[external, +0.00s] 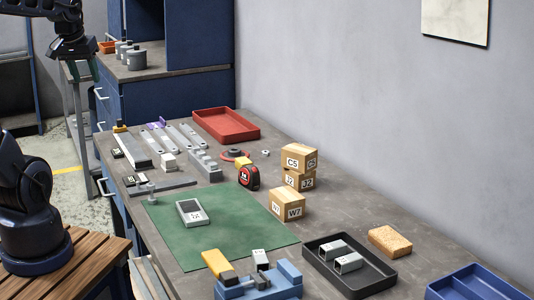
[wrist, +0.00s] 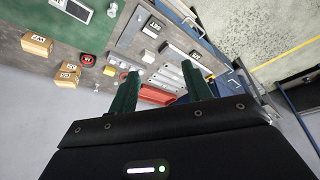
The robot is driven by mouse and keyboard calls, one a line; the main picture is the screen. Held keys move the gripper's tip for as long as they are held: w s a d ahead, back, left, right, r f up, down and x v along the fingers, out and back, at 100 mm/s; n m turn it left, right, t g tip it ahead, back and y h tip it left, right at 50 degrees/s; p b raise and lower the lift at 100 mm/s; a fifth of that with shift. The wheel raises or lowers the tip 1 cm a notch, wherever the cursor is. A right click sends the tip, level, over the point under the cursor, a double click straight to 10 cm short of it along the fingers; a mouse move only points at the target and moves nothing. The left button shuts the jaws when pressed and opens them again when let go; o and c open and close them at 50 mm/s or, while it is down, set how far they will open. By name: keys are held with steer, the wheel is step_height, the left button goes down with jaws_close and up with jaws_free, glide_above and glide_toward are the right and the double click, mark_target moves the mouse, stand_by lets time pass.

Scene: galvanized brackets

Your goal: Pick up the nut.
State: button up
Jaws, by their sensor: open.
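The nut (external: 265,152) looks like a small light-grey piece lying on the grey workbench near the wall, to the right of a red disc. It also shows as a tiny pale spot in the wrist view (wrist: 97,88), left of my left finger. My gripper (external: 82,70) is at the upper left of the external view, raised and far from the nut. In the wrist view my gripper (wrist: 160,68) has its two green fingers wide apart with nothing held between them.
Near the nut are the red disc (external: 235,154), a tape measure (external: 249,178), stacked boxes (external: 299,160) and a red tray (external: 226,125). Metal bars and brackets (external: 160,146) lie to the left. A green mat (external: 225,235) covers the middle. The wall (external: 350,100) rises behind the bench.

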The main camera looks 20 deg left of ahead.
steer(key=w+d+r+n+g, duration=0.1)
steer(key=w+d, duration=0.2)
steer(key=w, duration=0.5)
steer(key=w+d+r+n, duration=0.1)
steer(key=w+d+n, duration=0.15)
steer(key=w, duration=0.55)
steer(key=n+g+h, duration=0.5)
steer(key=n, duration=0.5)
glide_above(267, 154)
steer(key=w+a, duration=0.2)
steer(key=a, duration=0.3)
step_height(267, 154, down, 29)
steer(key=shift+y, duration=0.3)
steer(key=shift+w+x, duration=0.15)
steer(key=shift+x, duration=2.4)
steer(key=shift+w+x, duration=0.2)
steer(key=shift+x, duration=2.35)
steer(key=shift+d, duration=0.1)
steer(key=c, duration=1.1)
steer(key=shift+o, duration=0.2)
steer(key=shift+r, duration=0.1)
